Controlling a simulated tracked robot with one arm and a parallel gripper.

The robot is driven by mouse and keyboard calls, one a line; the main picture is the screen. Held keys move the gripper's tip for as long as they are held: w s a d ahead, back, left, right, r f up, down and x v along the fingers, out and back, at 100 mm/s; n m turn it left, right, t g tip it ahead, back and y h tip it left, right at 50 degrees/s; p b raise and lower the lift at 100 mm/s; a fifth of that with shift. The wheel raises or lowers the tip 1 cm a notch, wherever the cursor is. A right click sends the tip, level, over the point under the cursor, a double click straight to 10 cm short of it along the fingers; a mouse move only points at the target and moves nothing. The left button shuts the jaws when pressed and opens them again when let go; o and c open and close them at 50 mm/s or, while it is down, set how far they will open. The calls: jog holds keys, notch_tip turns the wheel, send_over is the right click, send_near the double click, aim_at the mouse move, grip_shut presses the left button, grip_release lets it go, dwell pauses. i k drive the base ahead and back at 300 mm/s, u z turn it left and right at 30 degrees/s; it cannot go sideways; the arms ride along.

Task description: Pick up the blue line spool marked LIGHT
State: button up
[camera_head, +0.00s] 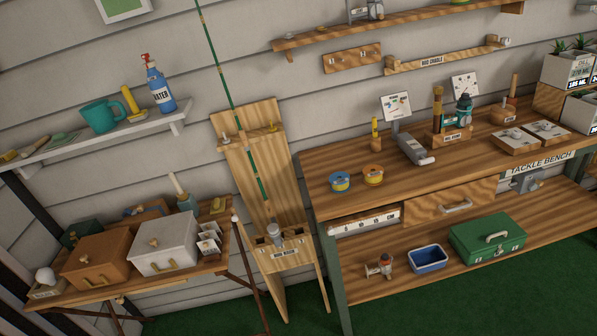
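A small blue spool (340,181) with a yellowish band stands at the left front of the bench top. Its marking is too small to read. An orange-topped spool (373,175) with a blue band stands just to its right, close beside it. Both are upright in the open, with nothing in front of them. My gripper does not show in the head camera view, so its state and its hold on anything are hidden.
A rod rack (262,190) with a tall rod stands left. Green floor (205,326) is clear in front.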

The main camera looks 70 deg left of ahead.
aim_at(338, 181)
jog(key=u, duration=0.55)
jog(key=i, duration=0.95)
jog(key=u, duration=0.95)
jog(key=i, duration=0.35)
jog(key=u, duration=0.15)
jog(key=k, duration=0.95)
jog(key=u, duration=0.15)
jog(key=i, duration=0.9)
jog(key=z, duration=0.05)
